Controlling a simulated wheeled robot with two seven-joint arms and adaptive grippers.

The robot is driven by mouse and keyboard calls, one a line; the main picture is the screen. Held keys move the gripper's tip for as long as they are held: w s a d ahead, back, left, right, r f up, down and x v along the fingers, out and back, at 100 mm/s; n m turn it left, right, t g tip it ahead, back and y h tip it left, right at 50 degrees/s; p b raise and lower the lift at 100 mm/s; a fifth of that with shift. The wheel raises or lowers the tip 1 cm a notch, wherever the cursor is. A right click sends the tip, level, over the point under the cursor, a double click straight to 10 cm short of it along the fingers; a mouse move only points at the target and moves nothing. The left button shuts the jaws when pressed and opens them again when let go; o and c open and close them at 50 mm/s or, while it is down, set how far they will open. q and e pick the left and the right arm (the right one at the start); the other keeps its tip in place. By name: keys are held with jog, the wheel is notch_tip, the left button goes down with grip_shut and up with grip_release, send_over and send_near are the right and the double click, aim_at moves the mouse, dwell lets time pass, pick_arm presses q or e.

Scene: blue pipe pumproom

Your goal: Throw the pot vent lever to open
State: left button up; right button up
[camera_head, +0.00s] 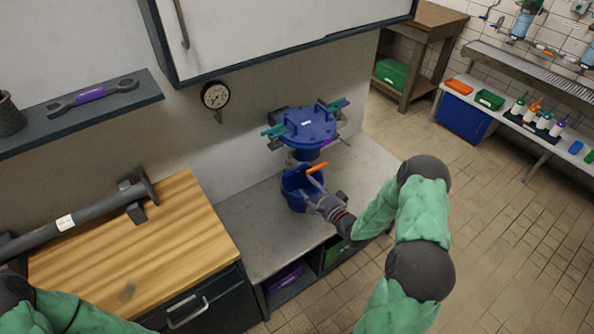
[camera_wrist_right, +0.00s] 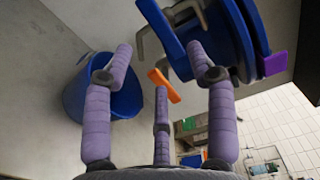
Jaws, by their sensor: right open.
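The blue pot (camera_head: 308,128) with a flanged lid is mounted at the wall above the counter, with teal clamps at its sides. An orange lever (camera_head: 317,168) sticks out below its front. In the right wrist view the lever (camera_wrist_right: 165,86) shows among the fingers, beneath the blue pot (camera_wrist_right: 230,38). My right gripper (camera_head: 313,196) is open, its purple fingers spread around the lever's area. I cannot tell whether any finger touches it. Only part of my left arm shows at the lower left; its gripper is out of view.
A blue bucket (camera_head: 293,193) stands on the grey counter (camera_head: 262,232) under the pot, close to my right fingers. A gauge (camera_head: 215,95) is on the wall. A wooden worktop (camera_head: 170,245) with a grey pipe (camera_head: 95,213) lies left. The tiled floor at right is open.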

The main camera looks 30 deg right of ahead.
aim_at(296, 171)
jog(key=w+b, duration=0.1)
jog(key=w, duration=0.7)
jog(key=shift+w+a, duration=0.3)
jog(key=shift+a, duration=0.05)
grip_shut()
